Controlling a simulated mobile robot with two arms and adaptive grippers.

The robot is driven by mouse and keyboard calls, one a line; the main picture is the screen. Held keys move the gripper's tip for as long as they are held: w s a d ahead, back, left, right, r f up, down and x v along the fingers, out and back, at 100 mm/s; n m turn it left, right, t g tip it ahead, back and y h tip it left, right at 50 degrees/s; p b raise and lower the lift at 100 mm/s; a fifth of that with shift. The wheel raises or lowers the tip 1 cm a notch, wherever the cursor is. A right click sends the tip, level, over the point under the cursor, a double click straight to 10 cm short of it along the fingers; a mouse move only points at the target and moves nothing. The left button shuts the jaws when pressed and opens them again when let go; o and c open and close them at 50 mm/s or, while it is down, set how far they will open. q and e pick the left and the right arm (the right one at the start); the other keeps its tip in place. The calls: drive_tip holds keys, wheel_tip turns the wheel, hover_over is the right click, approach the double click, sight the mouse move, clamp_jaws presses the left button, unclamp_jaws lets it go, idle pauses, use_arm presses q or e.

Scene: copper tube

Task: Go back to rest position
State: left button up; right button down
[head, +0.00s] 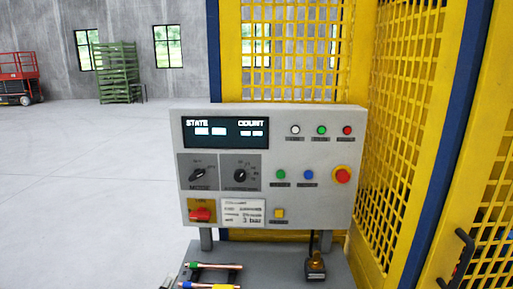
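A control panel (268,168) stands upright straight ahead, with a dark STATE and COUNT display, rotary knobs and several coloured buttons. Below it, at the bottom edge, a grey work surface (275,272) is partly in view. A copper tube (215,266) with a green section lies across dark supports on this surface. A second copper tube (208,286) with a yellow section lies nearer and is cut off by the frame edge.
A small dark fixture (316,266) stands on the right of the work surface. Yellow mesh fencing (400,120) with blue posts closes off the back and right. A red lift (18,75) and green stacked racks (117,72) are far left. Open floor (80,180) lies left.

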use_arm(q)
drive_tip(key=s+d+f+m+g, duration=0.2)
drive_tip(key=s+f+m+g, duration=0.3)
drive_tip(key=s+f+m, duration=0.3)
drive_tip(key=s+d+f+m+g, duration=0.2)
drive_tip(key=s+f+m+g, duration=0.3)
drive_tip(key=s+f, duration=0.4)
drive_tip(key=s+a+m+g+y, duration=0.1)
drive_tip(key=s+a+m+g, duration=0.25)
drive_tip(key=s, duration=0.75)
wheel_tip(320, 180, down, 33)
drive_tip(key=s+g+b, duration=0.2)
drive_tip(key=b, duration=0.3)
drive_tip(key=s+a+f+b, duration=0.2)
drive_tip(key=s+f+b, duration=0.2)
drive_tip(key=s+f, duration=1.2)
wheel_tip(320, 180, down, 4)
drive_tip(key=shift+s+a+r+g+b, duration=0.1)
drive_tip(key=shift+s+a+g+b, duration=0.2)
drive_tip(key=shift+g+b, duration=0.05)
